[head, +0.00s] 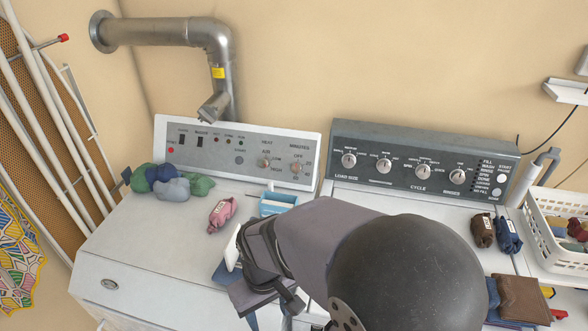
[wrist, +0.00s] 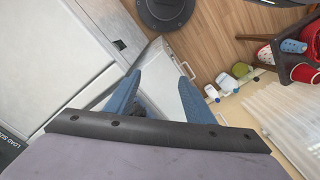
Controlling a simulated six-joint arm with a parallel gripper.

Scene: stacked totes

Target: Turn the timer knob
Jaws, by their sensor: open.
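The white dryer's control panel (head: 230,150) at the back left carries a small knob under the word MINUTES (head: 296,168), which looks like the timer knob. A similar knob under the word HEAT (head: 264,163) is to its left. Both are too small for me to tell their settings. My gripper (head: 237,295) is in front of and below the panel, near the dryer's front right edge, well apart from the knobs. In the wrist view, my gripper (wrist: 160,75) has its two blue fingers spread with nothing held, pointing down toward the floor. No knob shows there.
The grey washer panel (head: 420,160) with several knobs is at the right. On the dryer top are rolled socks (head: 172,185), a pink bundle (head: 222,214) and a blue-white box (head: 278,203). A metal duct (head: 160,31) hangs above. A white basket (head: 555,230) is far right.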

